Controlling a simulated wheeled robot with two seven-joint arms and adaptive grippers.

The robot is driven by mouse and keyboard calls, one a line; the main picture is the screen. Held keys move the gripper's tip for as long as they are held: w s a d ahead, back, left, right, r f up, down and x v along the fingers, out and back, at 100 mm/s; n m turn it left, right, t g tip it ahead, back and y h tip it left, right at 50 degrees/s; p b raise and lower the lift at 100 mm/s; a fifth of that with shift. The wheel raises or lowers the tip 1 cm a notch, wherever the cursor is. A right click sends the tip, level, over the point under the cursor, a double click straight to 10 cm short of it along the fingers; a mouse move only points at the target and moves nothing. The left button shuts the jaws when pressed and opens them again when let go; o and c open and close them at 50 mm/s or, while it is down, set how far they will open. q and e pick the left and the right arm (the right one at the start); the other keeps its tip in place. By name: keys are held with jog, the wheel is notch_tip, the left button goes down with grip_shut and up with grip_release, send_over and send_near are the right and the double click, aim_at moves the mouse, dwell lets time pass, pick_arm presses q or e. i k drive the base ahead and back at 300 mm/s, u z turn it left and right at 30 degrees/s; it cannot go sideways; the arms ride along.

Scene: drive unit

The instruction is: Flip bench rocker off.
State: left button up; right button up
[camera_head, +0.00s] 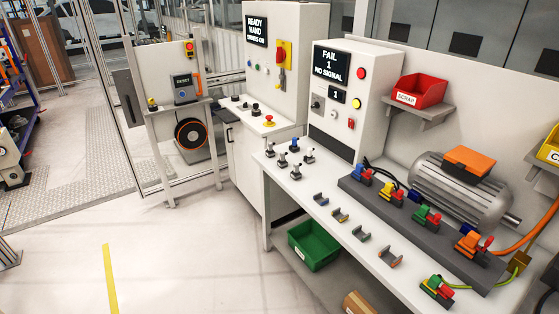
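The bench test cabinet (375,88) stands at the back of the white bench, and its display (330,64) reads "FAIL 1 NO SIGNAL". A small red rocker-like switch (351,124) sits low on the cabinet's front, below a red button (361,73) and a yellow button (356,103). It is too small to tell which way the rocker is tipped. A dark knob (316,104) sits to its left. Neither of my grippers can be made out in this view.
The bench top (310,192) carries small toggles, clips and a grey rail (395,212) with coloured connectors. A motor (460,190) lies behind. A red scrap bin (419,91) sits on a shelf at right. A green crate (314,245) is below.

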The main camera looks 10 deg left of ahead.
aim_at(351, 122)
jog(key=z, duration=0.05)
jog(key=i, duration=1.05)
jog(key=u, duration=0.55)
